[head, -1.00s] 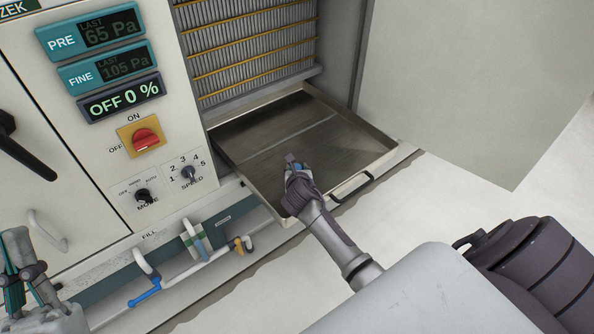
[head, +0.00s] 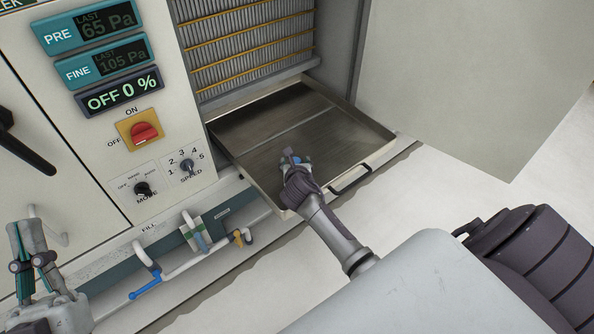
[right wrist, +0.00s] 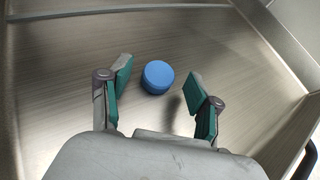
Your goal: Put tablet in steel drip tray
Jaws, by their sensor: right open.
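The steel drip tray (head: 262,149) is pulled out below the finned filter bank in the head view. The blue round tablet (right wrist: 158,77) lies flat on the tray floor in the right wrist view, ahead of and between the fingers. My right gripper (right wrist: 158,88) is open and apart from the tablet. In the head view my right gripper (head: 291,160) hangs over the tray and mostly hides the tablet. My left gripper (head: 28,256) is at the lower left, away from the tray, with its fingers apart and nothing seen between them.
The tray has raised walls and a front handle (head: 350,180). A control panel with a red switch (head: 144,132) stands left of it. Pipes with a blue valve handle (head: 146,286) run below. An open door panel (head: 460,80) is at the right.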

